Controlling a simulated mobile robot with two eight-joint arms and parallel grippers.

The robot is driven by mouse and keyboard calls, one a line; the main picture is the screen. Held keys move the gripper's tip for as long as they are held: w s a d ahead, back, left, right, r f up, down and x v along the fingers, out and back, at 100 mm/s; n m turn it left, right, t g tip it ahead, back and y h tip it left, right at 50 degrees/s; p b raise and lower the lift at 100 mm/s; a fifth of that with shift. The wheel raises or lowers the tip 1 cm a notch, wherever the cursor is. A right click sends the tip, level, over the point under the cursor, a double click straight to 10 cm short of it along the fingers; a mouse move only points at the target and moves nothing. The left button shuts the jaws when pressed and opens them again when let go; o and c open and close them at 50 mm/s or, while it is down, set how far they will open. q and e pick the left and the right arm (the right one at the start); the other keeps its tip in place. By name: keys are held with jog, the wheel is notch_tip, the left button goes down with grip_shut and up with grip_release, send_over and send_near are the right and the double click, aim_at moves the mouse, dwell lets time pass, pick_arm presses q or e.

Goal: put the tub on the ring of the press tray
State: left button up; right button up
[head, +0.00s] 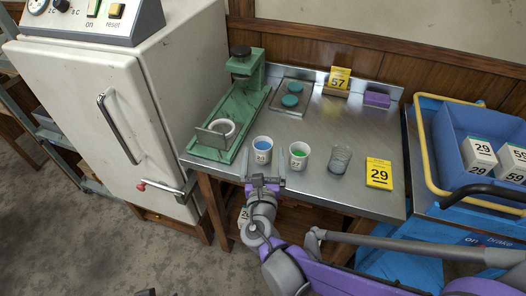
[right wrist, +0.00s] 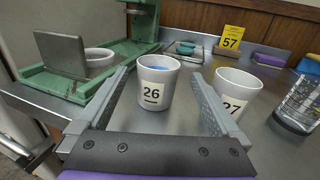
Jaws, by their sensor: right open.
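A white tub with blue contents (head: 263,143), labelled 26 in the right wrist view (right wrist: 154,92), stands upright on the metal bench.
Teal lids (head: 290,99) on a plate, card 57 (head: 339,80) and a purple block (head: 377,98) are at the back. A white cabinet (head: 84,85) flanks the bench's left; a blue crate (head: 455,130) its right.

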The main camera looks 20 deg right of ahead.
aim_at(263, 139)
jog(key=b+x, duration=0.1)
jog(key=x, duration=0.5)
jog(key=shift+w, duration=0.25)
grip_shut()
jog(key=shift+r, duration=0.2)
notch_tip(263, 139, up, 10)
jog(key=p, duration=0.3)
jog(key=shift+f, duration=0.2)
dwell(0.7)
